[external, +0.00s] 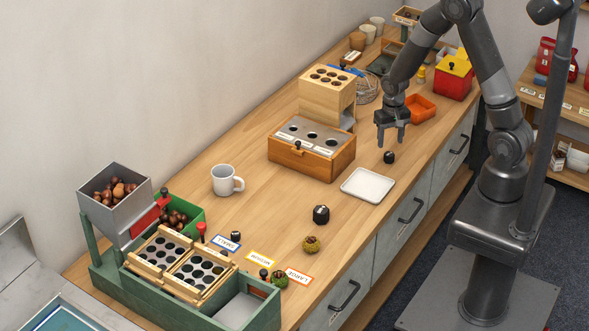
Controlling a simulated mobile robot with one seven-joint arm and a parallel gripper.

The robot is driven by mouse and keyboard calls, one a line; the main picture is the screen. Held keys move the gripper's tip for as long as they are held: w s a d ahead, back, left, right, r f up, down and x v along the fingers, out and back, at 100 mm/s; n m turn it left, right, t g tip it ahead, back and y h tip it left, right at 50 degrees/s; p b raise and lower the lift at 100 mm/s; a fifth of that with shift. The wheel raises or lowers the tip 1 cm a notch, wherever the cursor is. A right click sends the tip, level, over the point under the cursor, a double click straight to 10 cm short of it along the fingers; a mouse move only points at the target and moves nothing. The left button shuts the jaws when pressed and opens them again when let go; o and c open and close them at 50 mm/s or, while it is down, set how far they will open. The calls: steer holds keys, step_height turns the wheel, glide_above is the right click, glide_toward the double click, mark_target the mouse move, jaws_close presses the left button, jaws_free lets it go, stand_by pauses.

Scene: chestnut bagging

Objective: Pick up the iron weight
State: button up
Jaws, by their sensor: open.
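Two small dark pieces that look like iron weights stand on the wooden counter. The larger dark weight (321,214) is a faceted black block in front of the white tray. A smaller dark weight (389,157) lies beyond the tray, near the counter's front edge. I cannot tell which one is the named iron weight. My gripper (391,141) points down with its fingers apart and nothing between them. It hangs just above the smaller dark weight in the picture; the exact height gap is hard to judge.
A white tray (368,185) lies close to the smaller weight. A wooden box with round holes (311,150) stands to the left, and an orange bin (420,108) behind on the right. A white mug (226,180) and a green sorting stand (262,315) are at the left.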

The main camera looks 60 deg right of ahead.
mark_target(389, 154)
steer(key=shift+a+f, duration=0.1)
steer(key=shift+f, duration=2.85)
steer(key=shift+c, duration=0.2)
steer(key=c, duration=1.1)
steer(key=shift+r, duration=0.1)
steer(key=shift+c, duration=0.2)
